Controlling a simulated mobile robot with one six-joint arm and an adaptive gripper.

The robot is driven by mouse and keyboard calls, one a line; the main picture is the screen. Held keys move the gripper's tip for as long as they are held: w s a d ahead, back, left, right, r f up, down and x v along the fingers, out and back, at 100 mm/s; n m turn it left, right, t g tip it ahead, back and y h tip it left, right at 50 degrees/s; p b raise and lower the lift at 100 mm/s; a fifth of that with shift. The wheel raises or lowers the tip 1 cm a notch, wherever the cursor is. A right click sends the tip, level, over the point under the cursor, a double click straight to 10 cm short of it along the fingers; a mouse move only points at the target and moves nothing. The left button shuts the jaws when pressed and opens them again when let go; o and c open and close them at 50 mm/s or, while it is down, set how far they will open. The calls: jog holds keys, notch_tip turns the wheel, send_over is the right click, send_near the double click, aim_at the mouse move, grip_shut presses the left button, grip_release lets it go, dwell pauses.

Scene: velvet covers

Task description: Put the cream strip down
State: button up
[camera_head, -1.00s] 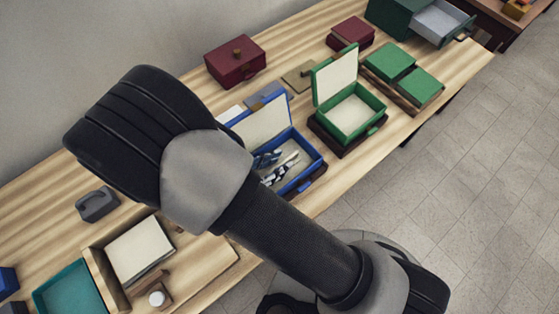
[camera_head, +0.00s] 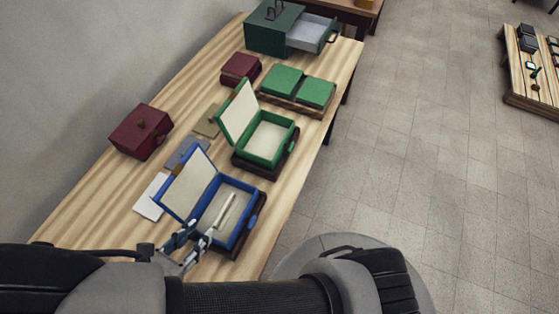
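The pale cream strip (camera_head: 227,208) shows as a narrow bar slanting over the open blue box (camera_head: 240,233). Its lower end meets my gripper (camera_head: 192,238) in the picture. My gripper is at the near left side of the blue box, with its grey-blue fingers beside and partly over the box's edge. The fingers look small and overlap the strip and box, so I cannot tell whether they grip the strip or only lie beside it. I also cannot tell whether the strip touches the box floor.
A green open box (camera_head: 279,157), a board with two green lids (camera_head: 296,107), two dark red boxes (camera_head: 140,131) (camera_head: 240,69) and a green drawer cabinet (camera_head: 272,37) stand farther along the table. A white card (camera_head: 150,197) lies left of the blue box.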

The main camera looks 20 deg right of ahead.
jog(key=w+d+r+m+g+y, duration=0.1)
jog(key=w+d+r+m+g, duration=0.1)
jog(key=d+r+m+g, duration=0.35)
jog(key=w+d+r+m+g+y, duration=0.1)
jog(key=w+d+r+m+g, duration=0.15)
jog(key=d+r+m, duration=0.5)
jog(key=s+d+r+m+t+y, duration=0.1)
jog(key=s+d+r+m+y, duration=0.2)
jog(key=d+r+m, duration=0.3)
jog(key=s+d+r+m+t+y, duration=0.2)
jog(key=s+d+r+m+y, duration=0.1)
jog(key=d+r+m, duration=0.3)
jog(key=shift+d+m+t, duration=0.3)
jog(key=shift+d+m, duration=0.55)
jog(key=shift+m, duration=0.25)
jog(key=shift+c, duration=0.2)
